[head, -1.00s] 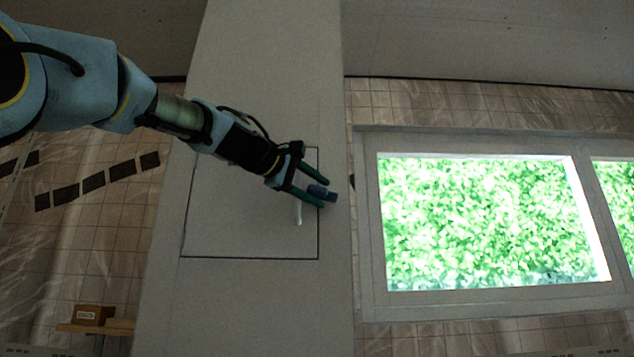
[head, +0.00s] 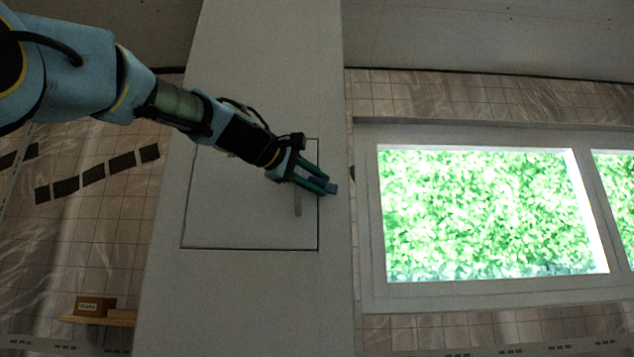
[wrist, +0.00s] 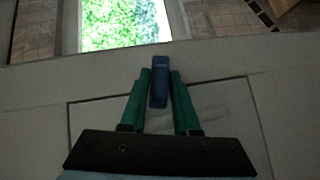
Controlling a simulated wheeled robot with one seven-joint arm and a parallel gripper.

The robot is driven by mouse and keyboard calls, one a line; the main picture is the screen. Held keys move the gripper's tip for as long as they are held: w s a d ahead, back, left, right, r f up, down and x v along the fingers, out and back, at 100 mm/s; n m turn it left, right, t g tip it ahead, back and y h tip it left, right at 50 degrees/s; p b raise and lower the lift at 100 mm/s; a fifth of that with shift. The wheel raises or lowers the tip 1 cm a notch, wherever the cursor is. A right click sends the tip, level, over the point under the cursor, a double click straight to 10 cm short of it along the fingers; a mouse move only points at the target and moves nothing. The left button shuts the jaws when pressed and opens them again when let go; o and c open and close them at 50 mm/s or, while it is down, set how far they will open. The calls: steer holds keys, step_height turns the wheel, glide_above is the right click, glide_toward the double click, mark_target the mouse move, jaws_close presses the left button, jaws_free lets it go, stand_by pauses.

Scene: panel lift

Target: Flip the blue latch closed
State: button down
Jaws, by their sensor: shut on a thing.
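The blue latch (head: 331,187) sits at the right edge of a square panel (head: 225,215) set in a pale grey column. In the wrist view the latch (wrist: 159,82) stands between the two green fingertips of my gripper (wrist: 159,85), which are shut on it. In the head view my gripper (head: 322,180) reaches the latch from the upper left. A pale handle (head: 298,205) on the panel lies just below my fingers, and the fingers partly hide it. The panel looks flush with the column, with a dark seam around it.
A window (head: 480,215) with bright green foliage is to the right of the column. A small brown box (head: 95,306) rests on a shelf (head: 100,320) at the lower left. The column face below the panel is clear.

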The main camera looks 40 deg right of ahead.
steer(key=shift+f, duration=0.1)
steer(key=f+h+b, duration=0.1)
steer(key=b, duration=0.2)
steer(key=shift+n+b, duration=0.4)
steer(key=shift+f+n+h+b, duration=0.15)
steer(key=shift+n+h+b, duration=0.15)
steer(key=shift+b, duration=1.35)
steer(key=shift+r, duration=0.2)
steer(key=c, duration=0.8)
jaws_free()
steer(key=shift+o, duration=0.2)
steer(key=shift+r+h, duration=0.1)
steer(key=shift+h, duration=0.2)
